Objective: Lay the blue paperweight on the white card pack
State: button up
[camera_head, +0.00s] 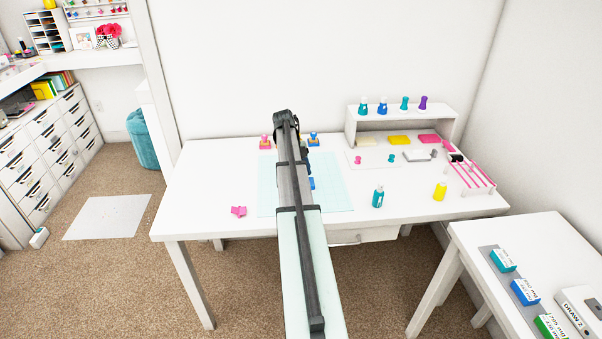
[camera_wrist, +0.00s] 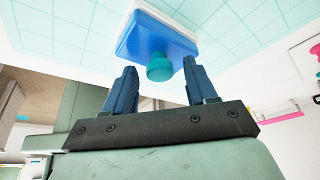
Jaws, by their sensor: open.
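The blue paperweight (camera_wrist: 150,38) is a blue block with a round teal knob (camera_wrist: 159,68), seen in the wrist view. A white block, which looks like the white card pack (camera_wrist: 134,9), shows directly behind it, and the blue block appears to lie flat against it. My gripper (camera_wrist: 160,82) is open. Its two dark blue fingers stand on either side of the knob, with a gap on each side.
The pale teal cutting mat (camera_head: 335,197) covers the middle of the white desk. Two small knobbed pieces (camera_head: 265,142) stand at its back edge. A teal bottle (camera_head: 378,197) and a yellow bottle (camera_head: 440,191) stand right. A pink piece (camera_head: 238,211) lies left. A shelf (camera_head: 352,125) stands back right.

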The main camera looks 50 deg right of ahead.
jog(key=v, duration=1.2)
jog(key=shift+r, duration=0.1)
